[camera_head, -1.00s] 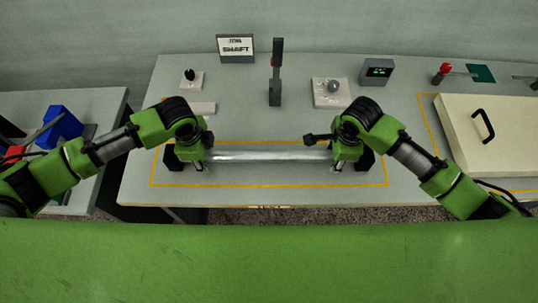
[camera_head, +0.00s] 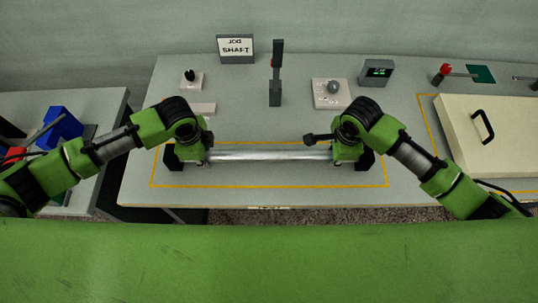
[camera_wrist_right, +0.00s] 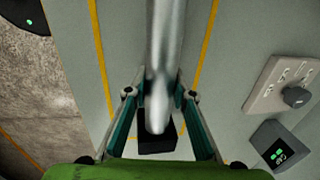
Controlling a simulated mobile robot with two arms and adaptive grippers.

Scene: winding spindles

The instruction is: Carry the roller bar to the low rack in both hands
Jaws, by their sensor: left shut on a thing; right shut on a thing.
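The roller bar (camera_head: 268,153) is a silver rod lying level, left to right, over the yellow-outlined area of the table. My left gripper (camera_head: 207,157) is shut on its left end part. My right gripper (camera_head: 337,158) is shut on its right end part. In the right wrist view the bar (camera_wrist_right: 162,60) runs between the fingers of my right gripper (camera_wrist_right: 158,100). A black block (camera_head: 172,158) stands by the left end and another (camera_head: 365,160) by the right end. I cannot tell whether the bar touches them. I cannot make out a low rack for certain.
Behind the bar stand a sign (camera_head: 236,48), a dark post (camera_head: 276,75), a knob box (camera_head: 332,92) and a display (camera_head: 376,72). A cream panel with a black handle (camera_head: 483,126) is at right. A side table at left holds a blue block (camera_head: 63,125).

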